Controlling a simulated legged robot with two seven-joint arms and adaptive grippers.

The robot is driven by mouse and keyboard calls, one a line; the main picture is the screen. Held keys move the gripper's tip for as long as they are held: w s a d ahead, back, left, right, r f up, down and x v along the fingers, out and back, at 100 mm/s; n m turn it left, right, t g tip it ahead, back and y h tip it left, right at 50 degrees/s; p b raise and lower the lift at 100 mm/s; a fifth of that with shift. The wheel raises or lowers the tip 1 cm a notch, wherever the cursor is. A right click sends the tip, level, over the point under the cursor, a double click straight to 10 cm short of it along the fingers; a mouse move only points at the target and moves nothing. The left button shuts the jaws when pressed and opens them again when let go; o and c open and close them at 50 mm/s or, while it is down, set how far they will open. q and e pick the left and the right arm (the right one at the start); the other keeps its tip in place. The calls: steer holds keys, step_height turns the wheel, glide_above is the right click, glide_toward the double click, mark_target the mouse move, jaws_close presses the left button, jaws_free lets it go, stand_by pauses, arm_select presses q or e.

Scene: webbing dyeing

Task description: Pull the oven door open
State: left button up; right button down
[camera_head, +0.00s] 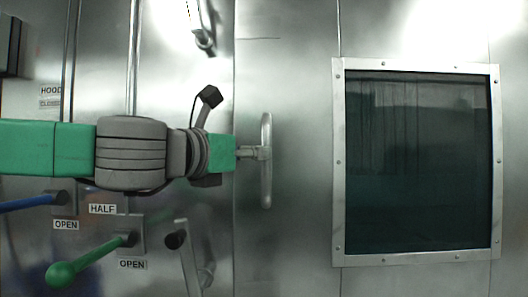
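The oven door (290,240) is a flat metal panel with a dark, riveted window (418,160) in its right part. An upright metal handle (266,190) stands at the door's left side. My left arm, green and grey, reaches in level from the left. My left gripper (250,153) is at mid-height of the handle and overlaps it in the picture. The fingers are too small and too merged with the handle's metal to show whether they close around it. My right gripper is not in view.
Left of the door, the metal wall carries a blue lever (30,203), a green lever (90,260) with a round knob, and a dark-knobbed lever (188,255). Labels read OPEN and HALF. Vertical pipes (134,60) and a hook (204,38) are above. Room before the window is clear.

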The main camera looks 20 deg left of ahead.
mark_target(266, 192)
arm_select(q)
steer(key=x, duration=0.4)
steer(key=shift+s+d+r, duration=0.1)
steer(key=shift+d, duration=0.15)
steer(key=shift+w+d+p, duration=0.1)
steer(key=shift+w+p, duration=0.2)
steer(key=shift+w, duration=0.1)
steer(key=shift+a, duration=0.2)
steer(key=c, duration=0.7)
steer(key=shift+s+d, duration=0.1)
steer(key=shift+d, duration=0.05)
jaws_close()
